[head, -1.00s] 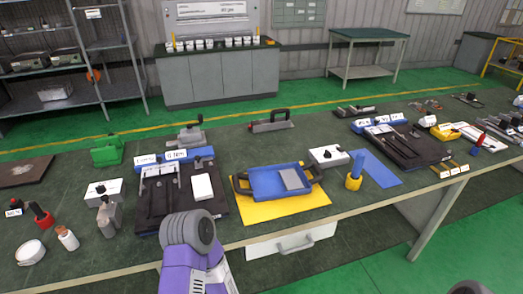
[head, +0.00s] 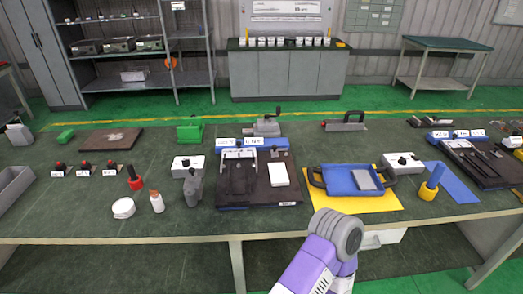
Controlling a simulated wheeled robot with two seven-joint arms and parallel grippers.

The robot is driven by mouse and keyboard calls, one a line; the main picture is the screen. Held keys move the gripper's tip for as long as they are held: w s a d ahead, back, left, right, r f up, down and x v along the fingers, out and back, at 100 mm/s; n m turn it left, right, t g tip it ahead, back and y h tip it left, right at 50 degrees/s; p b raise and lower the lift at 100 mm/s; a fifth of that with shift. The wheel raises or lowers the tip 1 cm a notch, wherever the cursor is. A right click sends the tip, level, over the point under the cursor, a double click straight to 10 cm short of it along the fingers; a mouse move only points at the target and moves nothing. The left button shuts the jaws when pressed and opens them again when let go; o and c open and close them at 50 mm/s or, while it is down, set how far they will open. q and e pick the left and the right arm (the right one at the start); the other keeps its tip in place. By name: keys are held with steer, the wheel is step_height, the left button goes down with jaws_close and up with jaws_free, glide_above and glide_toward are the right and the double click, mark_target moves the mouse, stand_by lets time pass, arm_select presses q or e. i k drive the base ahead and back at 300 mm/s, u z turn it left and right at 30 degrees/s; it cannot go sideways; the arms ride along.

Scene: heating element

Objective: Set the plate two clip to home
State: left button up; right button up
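A dark board (head: 228,205) stands on the bench in the middle of the head view. A blue bar with small white labels (head: 279,143) runs along its back edge. Grey upright clip-like parts (head: 238,154) stand at its back left, and a white block (head: 279,175) lies on its right side. A second dark board (head: 478,165) with a blue labelled bar is at the far right. I cannot read the labels well enough to tell which clip is plate two's. One purple arm link of mine reaches up at the bottom; neither gripper shows.
A blue tray (head: 340,180) with a grey plate sits on a yellow mat (head: 358,209) right of the board. A grey clamp (head: 193,187), a white bottle (head: 157,202) and a round white tub (head: 123,208) stand to the left. The left front of the bench is mostly clear.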

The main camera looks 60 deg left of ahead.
mark_target(275, 153)
steer(key=k, duration=0.5)
steer(key=u, duration=0.75)
